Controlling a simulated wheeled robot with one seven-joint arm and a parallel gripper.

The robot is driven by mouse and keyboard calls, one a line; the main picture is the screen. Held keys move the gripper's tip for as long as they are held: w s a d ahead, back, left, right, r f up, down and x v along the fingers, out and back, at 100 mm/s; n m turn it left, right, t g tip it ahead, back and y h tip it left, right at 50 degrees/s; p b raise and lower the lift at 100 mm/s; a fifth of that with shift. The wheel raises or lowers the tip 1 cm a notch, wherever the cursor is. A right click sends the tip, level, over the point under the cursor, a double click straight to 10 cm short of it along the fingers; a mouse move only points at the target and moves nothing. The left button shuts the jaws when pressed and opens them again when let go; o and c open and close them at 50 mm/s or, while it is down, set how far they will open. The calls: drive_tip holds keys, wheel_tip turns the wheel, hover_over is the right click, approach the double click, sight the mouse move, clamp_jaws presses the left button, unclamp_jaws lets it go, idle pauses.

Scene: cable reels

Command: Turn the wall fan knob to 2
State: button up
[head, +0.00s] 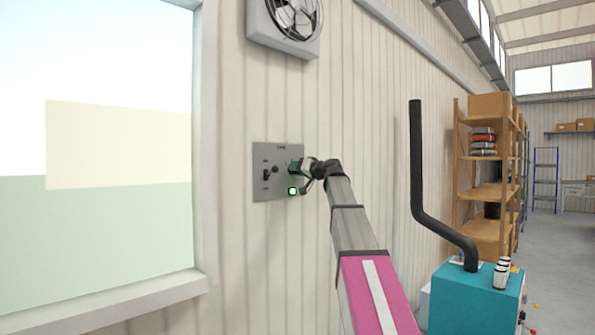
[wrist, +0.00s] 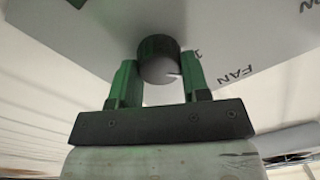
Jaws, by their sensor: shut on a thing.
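The wall fan (head: 285,22) is mounted high on the ribbed wall. Below it is a grey control panel (head: 262,185) with a dark switch on its left side and a lit green light (head: 292,190) at lower right. My gripper (head: 303,167) is at the panel's right side and covers the knob in the head view. In the wrist view, the round dark knob (wrist: 158,48) sits between the two green fingers of my gripper (wrist: 158,80), which are shut on it. A white mark shows at the knob's lower right, near a "1" and the word FAN. Other numbers are hidden or unclear.
A window (head: 120,150) is left of the panel. A teal machine (head: 470,300) with a bent black pipe (head: 418,170) stands at lower right. A wooden shelf (head: 487,190) with boxes is behind it. Open floor lies at far right.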

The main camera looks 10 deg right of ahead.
drive_tip(key=shift+f+m, duration=0.1)
drive_tip(key=shift+m, duration=3.5)
drive_tip(key=o, duration=0.9)
drive_tip(key=shift+d, duration=0.1)
drive_tip(key=v, duration=1)
drive_tip(key=shift+s+d+f, duration=0.2)
drive_tip(key=shift+s+d, duration=0.05)
drive_tip(key=shift+s, duration=0.05)
